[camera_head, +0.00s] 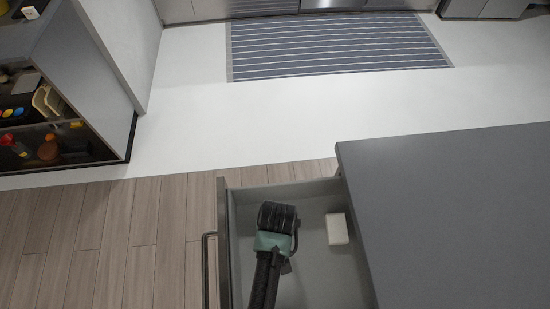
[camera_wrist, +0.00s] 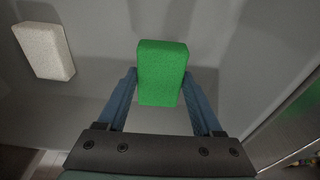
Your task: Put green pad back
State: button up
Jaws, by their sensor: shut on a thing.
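The green pad (camera_wrist: 161,70) is a small rounded block between the two blue fingers of my gripper (camera_wrist: 161,90) in the wrist view. My gripper is shut on it. In the head view my arm's end (camera_head: 277,225) is over the open drawer (camera_head: 310,280) and hides the pad. The wrist view shows grey drawer surfaces behind the pad; I cannot tell whether the pad touches the drawer floor.
A white block (camera_head: 337,229) lies in the drawer to the right of my arm. The grey countertop (camera_head: 450,210) is at the right. The drawer front with its handle (camera_head: 207,270) is at the left. A shelf with several items (camera_head: 45,120) stands far left. A striped runner (camera_head: 335,45) lies on the floor behind.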

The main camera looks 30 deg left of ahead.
jog(key=shift+f, duration=1.75)
jog(key=shift+f, duration=0.1)
jog(key=o, duration=1.3)
